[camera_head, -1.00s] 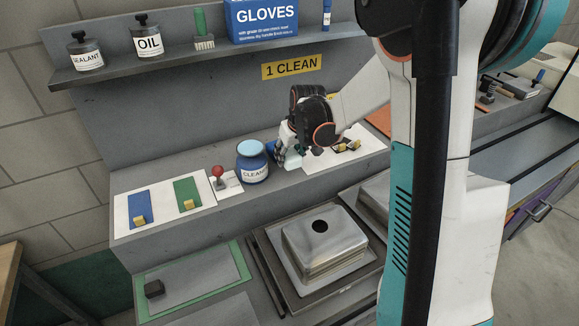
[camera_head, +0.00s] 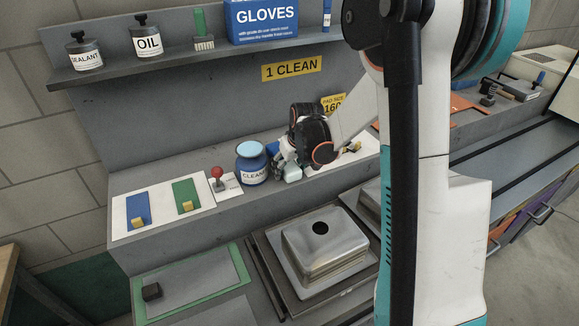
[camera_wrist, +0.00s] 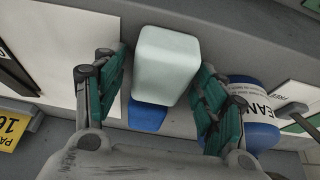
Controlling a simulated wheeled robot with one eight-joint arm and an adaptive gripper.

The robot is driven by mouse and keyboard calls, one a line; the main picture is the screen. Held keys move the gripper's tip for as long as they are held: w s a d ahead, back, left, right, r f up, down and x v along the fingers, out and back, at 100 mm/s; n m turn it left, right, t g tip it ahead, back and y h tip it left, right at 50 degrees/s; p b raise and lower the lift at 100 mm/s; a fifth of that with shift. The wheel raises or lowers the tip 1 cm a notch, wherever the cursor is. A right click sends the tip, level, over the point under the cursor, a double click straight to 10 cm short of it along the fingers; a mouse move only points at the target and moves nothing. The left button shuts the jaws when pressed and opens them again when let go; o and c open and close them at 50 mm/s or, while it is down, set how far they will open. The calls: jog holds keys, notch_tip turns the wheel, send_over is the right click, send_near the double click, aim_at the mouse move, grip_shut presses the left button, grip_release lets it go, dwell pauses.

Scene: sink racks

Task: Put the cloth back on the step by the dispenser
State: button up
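A pale green-white, soft-edged block, most likely the folded cloth (camera_wrist: 167,62), shows between my fingers in the wrist view. In the head view this pale piece (camera_head: 292,173) is low beside my gripper, near the step's front edge. My gripper (camera_wrist: 160,85) looks open around it, with a narrow gap at the left finger; contact on the right is unclear. The blue dispenser jar labelled CLEANER (camera_head: 251,164) stands on the grey step (camera_head: 150,250), just left of my gripper. In the wrist view the jar (camera_wrist: 255,110) is close behind the right finger.
A blue item (camera_head: 272,148) lies on the step behind my gripper, partly hidden; it shows in the wrist view (camera_wrist: 147,116). A red-knobbed lever (camera_head: 217,175) and a white panel with blue and green plates (camera_head: 186,195) are left. A metal basin (camera_head: 322,250) is below.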

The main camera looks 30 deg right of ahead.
jog(key=shift+r, duration=0.1)
jog(key=p+v, duration=0.3)
jog(key=v, duration=0.9)
jog(key=shift+r, duration=0.1)
